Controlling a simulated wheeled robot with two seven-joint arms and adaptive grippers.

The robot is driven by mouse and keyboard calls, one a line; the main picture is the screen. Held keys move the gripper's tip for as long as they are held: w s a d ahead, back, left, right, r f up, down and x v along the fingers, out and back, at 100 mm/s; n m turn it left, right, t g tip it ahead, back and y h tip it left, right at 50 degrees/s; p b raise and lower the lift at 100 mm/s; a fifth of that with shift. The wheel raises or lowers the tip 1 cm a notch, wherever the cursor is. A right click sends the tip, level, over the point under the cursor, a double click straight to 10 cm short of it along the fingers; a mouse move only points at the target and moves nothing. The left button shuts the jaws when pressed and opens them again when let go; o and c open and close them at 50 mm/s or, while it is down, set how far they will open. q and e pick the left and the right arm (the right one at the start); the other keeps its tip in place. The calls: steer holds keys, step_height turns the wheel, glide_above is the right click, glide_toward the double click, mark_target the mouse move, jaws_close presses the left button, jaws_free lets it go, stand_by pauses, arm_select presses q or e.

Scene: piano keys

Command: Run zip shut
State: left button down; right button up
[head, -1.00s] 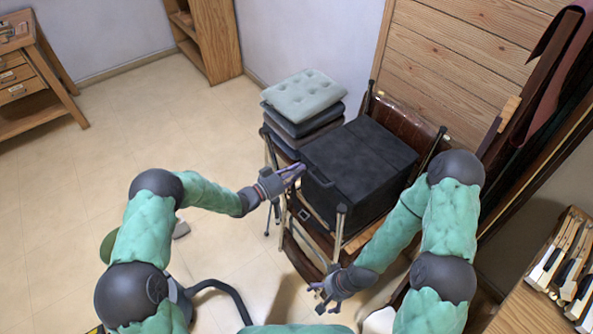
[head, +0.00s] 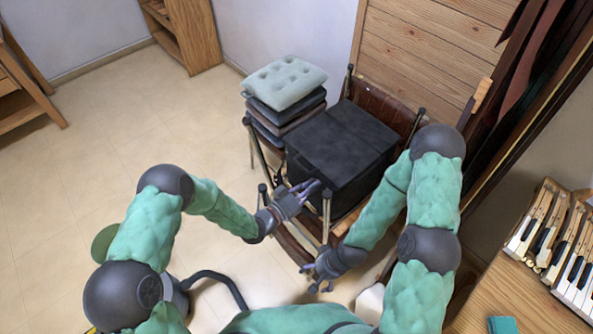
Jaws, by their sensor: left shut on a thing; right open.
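A black soft-sided bag (head: 348,138) with a flat top sits on a chair with a brown back. Its zip is too dark and small to make out. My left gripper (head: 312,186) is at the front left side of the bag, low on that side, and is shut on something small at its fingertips. That thing looks to be the zip pull, but the fingers hide it. My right gripper (head: 312,282) is open and empty, lower in the view, in front of the chair and apart from the bag.
The chair (head: 385,110) has thin dark posts around the bag. A stack of cushions (head: 285,82) stands just left of it. A bench with piano keys (head: 575,275) is at the right. The tiled floor (head: 110,170) at the left is clear.

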arm_select(q)
steer(key=shift+s+d+r, duration=0.15)
steer(key=shift+s+d, duration=0.55)
steer(key=shift+s, duration=0.15)
steer(key=shift+s+d+r, duration=0.15)
steer(key=shift+s+d, duration=0.55)
steer(key=shift+s, duration=0.15)
steer(key=c, duration=1.2)
jaws_free()
steer(key=shift+s+d, duration=0.1)
steer(key=shift+s, duration=0.15)
steer(key=shift+f, duration=0.1)
steer(key=v, duration=1.2)
